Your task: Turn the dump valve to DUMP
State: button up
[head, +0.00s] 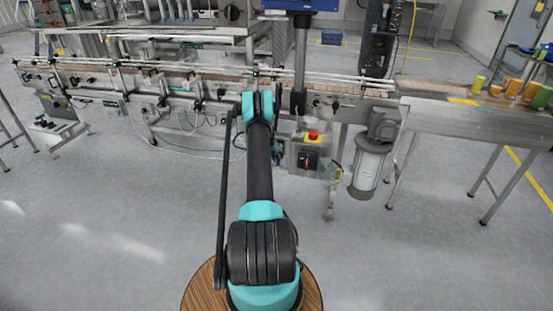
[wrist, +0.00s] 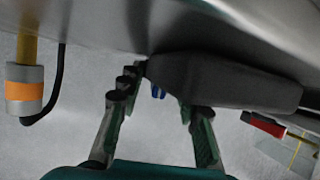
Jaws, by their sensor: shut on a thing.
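In the wrist view my gripper (wrist: 160,95) has its two fingers on either side of the near end of a thick dark handle (wrist: 230,82), and it is shut on it. The handle runs to the right under a smooth grey metal surface (wrist: 95,22). It looks like the dump valve's handle, but no DUMP marking is visible, so I cannot tell its setting. A small blue part shows between the fingers. In the head view my arm reaches to the conveyor, and its own links hide the gripper and the valve.
A conveyor (head: 440,90) crosses the head view, with coloured containers at right. A control box with a red button (head: 313,135) and a motor (head: 372,165) stand right of my arm. An orange-banded cylinder (wrist: 25,90) is left in the wrist view. The front floor is clear.

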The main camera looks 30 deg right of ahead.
dwell(0.4)
jog(key=o, duration=1.2)
jog(key=shift+c, duration=0.2)
jog(key=w+v, duration=0.1)
jog(key=v, duration=1.1)
jog(key=shift+s, duration=0.35)
